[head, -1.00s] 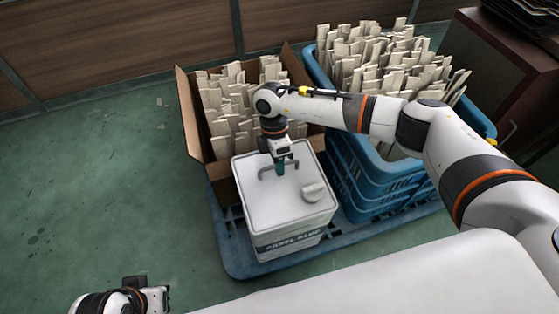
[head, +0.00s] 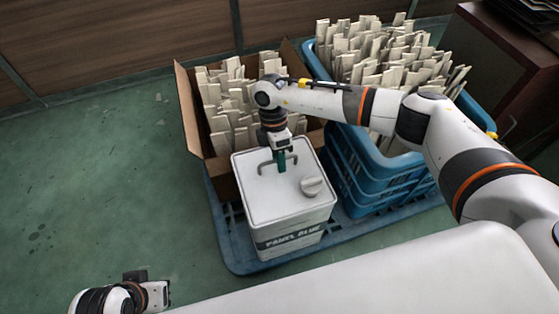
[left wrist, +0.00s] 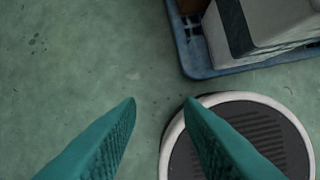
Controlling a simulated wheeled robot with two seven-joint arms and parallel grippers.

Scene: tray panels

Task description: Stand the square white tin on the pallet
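The square white tin (head: 285,202) stands upright on the front left part of the blue pallet (head: 238,258), beside the cardboard box. It has a handle (head: 264,167), a round cap (head: 312,186) and a dark label band on its side. My right gripper (head: 282,164) points down at the handle, its teal fingers seen edge-on; whether they grip it is unclear. My left gripper (left wrist: 158,105) is open and empty over bare floor, away from the tin. The left wrist view also shows part of the tin (left wrist: 275,20) and a pallet corner (left wrist: 203,72).
A cardboard box (head: 188,112) full of pale slats stands behind the tin on the pallet. Stacked blue crates (head: 375,190), also holding slats, stand to its right. A dark brown cabinet (head: 500,70) is at the right. The green floor (head: 110,180) on the left is clear.

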